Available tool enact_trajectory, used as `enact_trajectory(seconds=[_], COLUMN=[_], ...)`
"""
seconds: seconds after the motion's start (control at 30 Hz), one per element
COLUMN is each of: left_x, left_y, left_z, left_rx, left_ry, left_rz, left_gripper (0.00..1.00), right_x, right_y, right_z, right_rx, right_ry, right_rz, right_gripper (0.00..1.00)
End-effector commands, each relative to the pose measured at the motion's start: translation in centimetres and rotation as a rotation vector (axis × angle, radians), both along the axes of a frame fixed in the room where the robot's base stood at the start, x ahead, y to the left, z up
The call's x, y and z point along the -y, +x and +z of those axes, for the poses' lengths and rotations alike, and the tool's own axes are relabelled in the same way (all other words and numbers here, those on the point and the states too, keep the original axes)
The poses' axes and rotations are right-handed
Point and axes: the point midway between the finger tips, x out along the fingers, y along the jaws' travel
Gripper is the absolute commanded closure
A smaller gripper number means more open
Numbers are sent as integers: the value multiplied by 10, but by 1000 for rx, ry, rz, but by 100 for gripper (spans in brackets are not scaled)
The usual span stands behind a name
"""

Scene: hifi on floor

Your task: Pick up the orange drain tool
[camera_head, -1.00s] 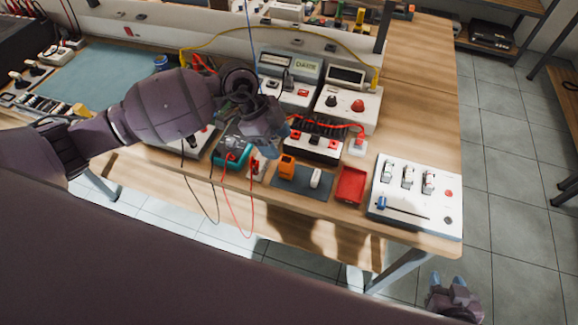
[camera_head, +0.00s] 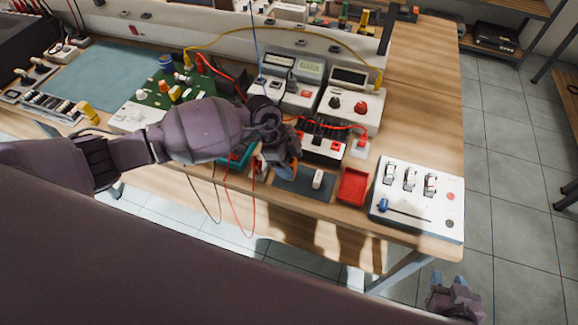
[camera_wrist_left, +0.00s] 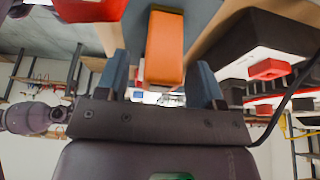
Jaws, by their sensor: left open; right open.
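The orange drain tool (camera_wrist_left: 165,47) shows in the left wrist view as an upright orange block between and beyond my two fingers. My left gripper (camera_wrist_left: 163,78) is open, with a blue-grey finger on each side of the tool and visible gaps. In the head view my left gripper (camera_head: 284,160) is over the left part of the dark mat and mostly hides the tool. My right gripper (camera_head: 455,292) is open and empty, low at the right, away from the table.
A white piece (camera_head: 317,179) lies on the dark mat (camera_head: 305,187). A red tray (camera_head: 353,186) and a white switch panel (camera_head: 417,199) stand to the right. Boxes with red cables stand behind. Thin test leads hang over the table's front edge.

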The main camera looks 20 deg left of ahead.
Motion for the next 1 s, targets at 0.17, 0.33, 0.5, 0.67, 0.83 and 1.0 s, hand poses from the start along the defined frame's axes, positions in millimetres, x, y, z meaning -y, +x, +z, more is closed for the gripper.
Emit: enact_trajectory(seconds=[0.17,0.33,0.5,0.67,0.83,1.0], left_x=[4,4,4,4,4,4], left_y=[0,0,0,0,0,0], left_z=[-11,-11,-11,-11,-11,-8], left_rx=[0,0,0,0,0,1], left_ry=[1,1,1,0,0,0], left_rz=[0,0,0,0,0,-1], left_gripper=[38,38,58,83,91,91], right_x=[0,1,2,2,2,2], right_y=[0,-3,-8,-9,-8,-5], right_z=[-1,-2,-4,-5,-4,-3], right_rx=[-1,-6,-14,-17,-15,-9], right_ry=[0,-1,-2,-3,-3,-3], right_rz=[0,-1,-4,-3,-3,-1], right_gripper=[57,57,57,57,57,57])
